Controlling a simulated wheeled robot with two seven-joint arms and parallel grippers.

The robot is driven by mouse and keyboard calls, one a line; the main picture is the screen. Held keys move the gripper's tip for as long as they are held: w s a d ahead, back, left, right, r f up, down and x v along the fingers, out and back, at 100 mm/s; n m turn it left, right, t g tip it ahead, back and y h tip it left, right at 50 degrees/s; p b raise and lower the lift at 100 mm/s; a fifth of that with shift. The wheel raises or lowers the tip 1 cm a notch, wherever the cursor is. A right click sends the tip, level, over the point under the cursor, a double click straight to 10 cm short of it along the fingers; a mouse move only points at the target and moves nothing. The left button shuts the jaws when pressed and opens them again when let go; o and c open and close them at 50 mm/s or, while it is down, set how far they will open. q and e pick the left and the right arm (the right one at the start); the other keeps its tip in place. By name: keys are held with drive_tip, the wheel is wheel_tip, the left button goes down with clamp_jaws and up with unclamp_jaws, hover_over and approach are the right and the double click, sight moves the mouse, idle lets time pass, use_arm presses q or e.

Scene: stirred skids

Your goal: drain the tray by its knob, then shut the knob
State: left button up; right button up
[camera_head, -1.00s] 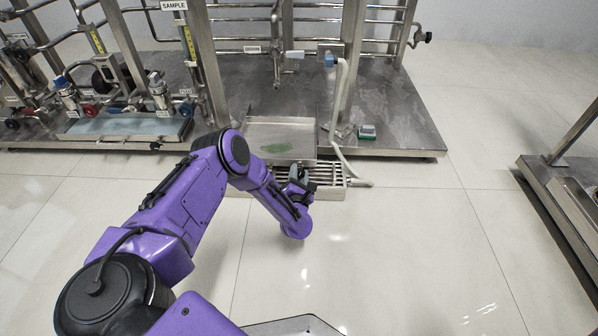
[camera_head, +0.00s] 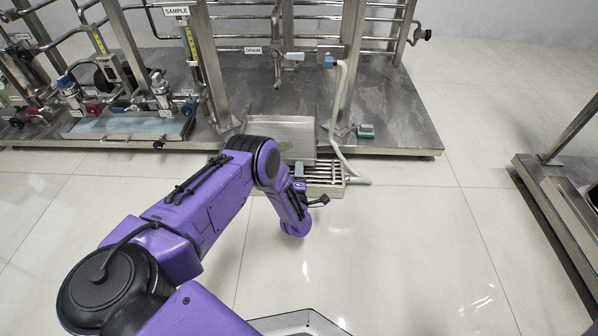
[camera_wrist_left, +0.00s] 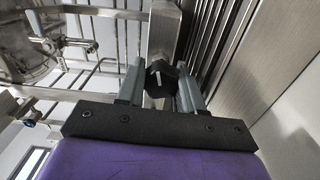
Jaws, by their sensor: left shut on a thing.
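My left gripper (camera_head: 299,172) is at the tray's front, low over the floor. In the left wrist view, its two grey fingers stand on either side of the black faceted knob (camera_wrist_left: 160,78) and are shut on it. The knob sits at the end of a square metal part (camera_wrist_left: 163,35). I cannot see whether liquid is flowing out. My right gripper is not in view.
A slatted drain box (camera_head: 328,174) stands on the floor just below the tray, with a pale hose (camera_head: 338,125) beside it. A small green-and-white device (camera_head: 366,131) lies on the skid deck. The floor to the right is open up to another skid (camera_head: 560,195).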

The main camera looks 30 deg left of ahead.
use_arm(q)
drive_tip(key=shift+s+a+m+p, duration=0.1)
drive_tip(key=shift+a+m+p, duration=0.05)
drive_tip(key=shift+m, duration=0.6)
drive_tip(key=shift+s+a+m+p, duration=0.1)
drive_tip(key=shift+a+m+p, duration=0.05)
drive_tip(key=shift+m, duration=0.6)
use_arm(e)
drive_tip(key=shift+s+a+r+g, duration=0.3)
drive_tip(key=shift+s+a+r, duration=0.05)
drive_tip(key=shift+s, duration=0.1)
use_arm(q)
drive_tip(key=o, duration=1)
drive_tip(key=shift+a+r, duration=0.1)
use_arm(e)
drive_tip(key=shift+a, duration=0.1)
use_arm(q)
drive_tip(key=shift+o, duration=0.2)
drive_tip(key=shift+d, duration=0.25)
drive_tip(key=shift+d+m, duration=0.25)
drive_tip(key=shift+m, duration=0.05)
